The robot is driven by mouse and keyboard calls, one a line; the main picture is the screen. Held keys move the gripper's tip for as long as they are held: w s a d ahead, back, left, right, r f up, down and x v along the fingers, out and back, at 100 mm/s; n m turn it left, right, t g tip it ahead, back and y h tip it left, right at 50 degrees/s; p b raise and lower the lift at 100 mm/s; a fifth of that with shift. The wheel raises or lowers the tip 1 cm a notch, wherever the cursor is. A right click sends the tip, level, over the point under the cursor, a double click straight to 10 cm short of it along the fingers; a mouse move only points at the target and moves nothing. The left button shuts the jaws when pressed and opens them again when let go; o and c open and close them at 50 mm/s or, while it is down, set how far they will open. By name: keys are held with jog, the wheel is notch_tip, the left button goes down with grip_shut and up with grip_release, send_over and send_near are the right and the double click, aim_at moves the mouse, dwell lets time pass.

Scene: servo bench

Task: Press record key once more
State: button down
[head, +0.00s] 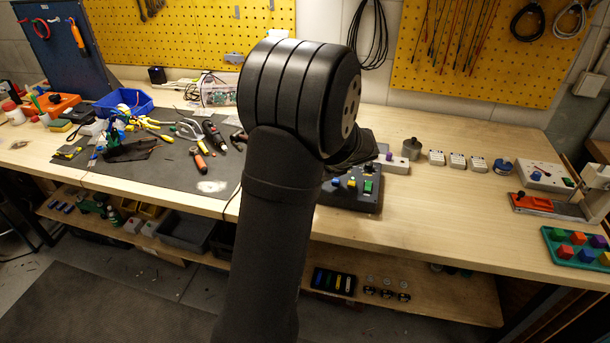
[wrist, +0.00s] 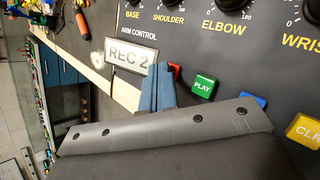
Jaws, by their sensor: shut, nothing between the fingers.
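In the wrist view the control panel (wrist: 225,55) has a display plate (wrist: 131,56) reading "REC 2". The blue fingers of my gripper (wrist: 160,84) are together and empty, just right of and below the display. A sliver of a red key (wrist: 175,70) shows behind the fingertips; its label is hidden. I cannot tell whether the fingers touch it. The green PLAY key (wrist: 203,86) is just to the right. In the head view the control box (head: 345,203) stands at the bench's front edge, partly behind my arm.
A blue key (wrist: 252,101) and a yellow CLR key (wrist: 304,130) lie further right. Dials for base, shoulder, elbow and wrist line the panel's far side. A grey mat with tools (head: 165,165) is left; small white boxes (head: 457,160) stand right.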

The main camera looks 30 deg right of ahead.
jog(key=shift+r, duration=0.9)
jog(key=shift+r, duration=2.5)
jog(key=shift+f, duration=0.1)
notch_tip(320, 180, up, 4)
